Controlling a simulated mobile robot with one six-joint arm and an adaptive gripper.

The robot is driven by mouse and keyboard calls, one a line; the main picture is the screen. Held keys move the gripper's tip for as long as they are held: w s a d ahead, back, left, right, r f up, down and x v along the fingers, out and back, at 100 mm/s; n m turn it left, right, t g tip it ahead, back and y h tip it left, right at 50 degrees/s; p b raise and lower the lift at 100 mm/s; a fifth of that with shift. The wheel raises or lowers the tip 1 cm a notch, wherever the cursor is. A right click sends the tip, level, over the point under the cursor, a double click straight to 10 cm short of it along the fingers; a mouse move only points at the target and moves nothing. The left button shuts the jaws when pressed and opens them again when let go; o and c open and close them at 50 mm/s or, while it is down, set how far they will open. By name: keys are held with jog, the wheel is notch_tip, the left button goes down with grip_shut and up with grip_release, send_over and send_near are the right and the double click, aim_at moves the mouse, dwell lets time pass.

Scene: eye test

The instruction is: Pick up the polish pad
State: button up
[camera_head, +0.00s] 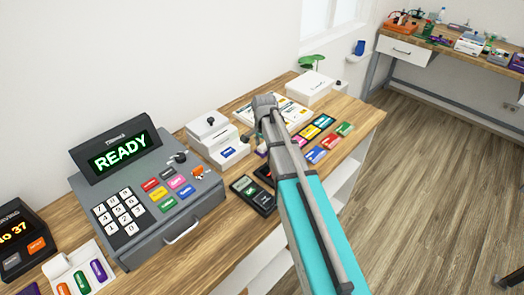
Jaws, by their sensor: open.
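I cannot make out a polish pad for certain in the head view. Several small coloured flat packs (316,154) lie in rows on the wooden counter (352,131), right of my arm; their labels are too small to read. My grey and teal arm reaches from the bottom right up over the counter. Its far grey end is above the middle of the counter. My gripper's fingers do not show clearly, and the arm hides part of the counter behind it.
A grey cash register (147,201) reading "READY" stands on the left. A dark card terminal (253,194) lies beside the arm. White boxes (210,135) stand behind, and a white case (309,88) at the far end. Another workbench (447,47) is at the back right; open floor lies between.

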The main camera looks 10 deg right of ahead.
jog(key=c, duration=1)
jog(key=shift+r, duration=0.15)
jog(key=shift+c, duration=0.2)
jog(key=shift+r+p, duration=0.95)
jog(key=shift+p, duration=0.15)
jog(key=s+r+p, duration=1)
jog(key=s, duration=0.4)
jog(key=shift+d+r+p, duration=0.4)
